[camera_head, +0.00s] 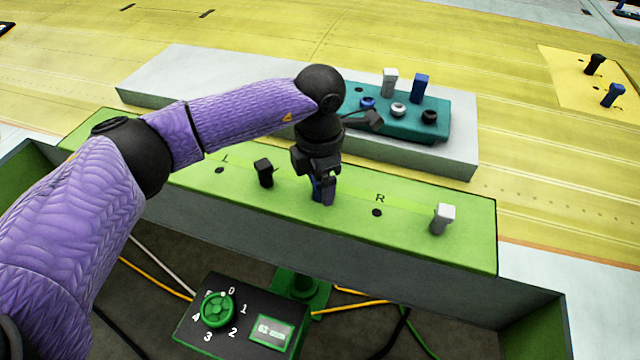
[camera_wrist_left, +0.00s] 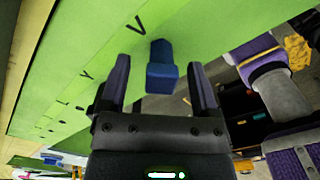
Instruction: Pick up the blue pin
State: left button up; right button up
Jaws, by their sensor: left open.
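A blue pin (camera_head: 317,188) stands on the green board (camera_head: 420,245), partly hidden behind my left gripper (camera_head: 324,190). In the left wrist view the blue pin (camera_wrist_left: 161,70) shows between the two spread fingers of my left gripper (camera_wrist_left: 158,70), with gaps on both sides. The left gripper is open and points down over the board. A second blue pin (camera_head: 420,88) stands on the teal block (camera_head: 440,125), and a third blue pin (camera_head: 613,95) is on the yellow plate (camera_head: 570,75) at the right. My right gripper cannot be made out.
A black pin (camera_head: 264,172) and a white pin (camera_head: 442,218) stand on the green board, to either side of the gripper. A white pin (camera_head: 389,82) stands on the teal block behind. A control box (camera_head: 240,318) with a green dial sits in front, below the board.

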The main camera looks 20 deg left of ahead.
pick_arm(q)
jog(key=shift+f, duration=0.2)
grip_shut()
jog(key=shift+r, duration=0.1)
notch_tip(320, 180, up, 10)
jog(key=shift+f, duration=0.1)
dwell(0.3)
